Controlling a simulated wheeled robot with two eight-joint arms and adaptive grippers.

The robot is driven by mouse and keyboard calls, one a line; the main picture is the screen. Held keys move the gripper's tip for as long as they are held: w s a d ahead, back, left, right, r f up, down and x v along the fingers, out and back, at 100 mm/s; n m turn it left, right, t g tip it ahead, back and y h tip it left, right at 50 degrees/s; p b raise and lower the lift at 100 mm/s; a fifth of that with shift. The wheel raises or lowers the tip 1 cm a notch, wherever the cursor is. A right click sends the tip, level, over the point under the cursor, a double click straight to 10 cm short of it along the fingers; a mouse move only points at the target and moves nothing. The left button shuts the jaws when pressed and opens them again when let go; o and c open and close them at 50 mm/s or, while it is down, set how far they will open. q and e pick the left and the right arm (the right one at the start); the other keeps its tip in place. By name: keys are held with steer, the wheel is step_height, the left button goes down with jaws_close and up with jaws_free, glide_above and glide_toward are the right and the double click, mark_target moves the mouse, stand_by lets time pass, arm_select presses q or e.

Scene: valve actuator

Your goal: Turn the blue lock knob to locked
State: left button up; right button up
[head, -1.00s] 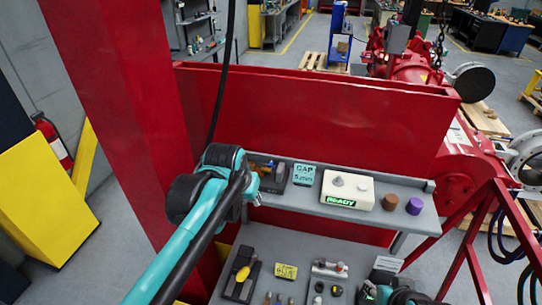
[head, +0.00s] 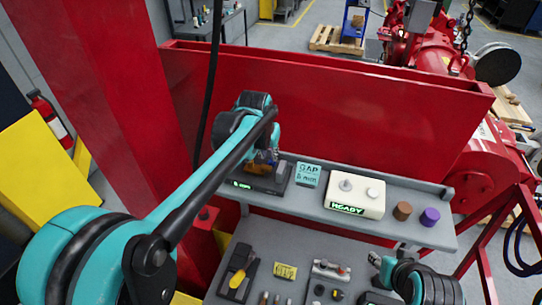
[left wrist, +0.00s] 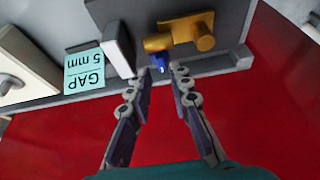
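The blue lock knob (left wrist: 160,62) shows in the left wrist view, close to a brass-coloured fitting (left wrist: 180,33). My left gripper (left wrist: 164,72) points at the knob, its two fingers apart, with the knob between or just beyond the tips. I cannot tell whether either finger touches it. In the head view, a dark fixture (head: 262,183) with a small green lit strip sits at the left end of the shelf, and my left arm hides part of it. My right arm is at the lower right of the head view; its finger state is unclear.
A "GAP 5 mm" card (head: 308,175) and a cream box (head: 354,193) reading READY stand on the grey shelf, with brown (head: 402,211) and purple (head: 430,217) cylinders. A red wall (head: 330,110) rises behind. A lower surface holds a yellow-handled tool (head: 240,273).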

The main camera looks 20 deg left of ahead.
mark_target(271, 160)
arm_select(q)
steer(key=x, duration=0.4)
steer(key=shift+w+f, duration=0.25)
steer(key=shift+w, duration=0.15)
steer(key=shift+s, duration=0.2)
arm_select(e)
steer(key=shift+w+r, duration=0.1)
steer(key=shift+w, duration=0.1)
arm_select(q)
steer(key=shift+w, duration=0.1)
jaws_close()
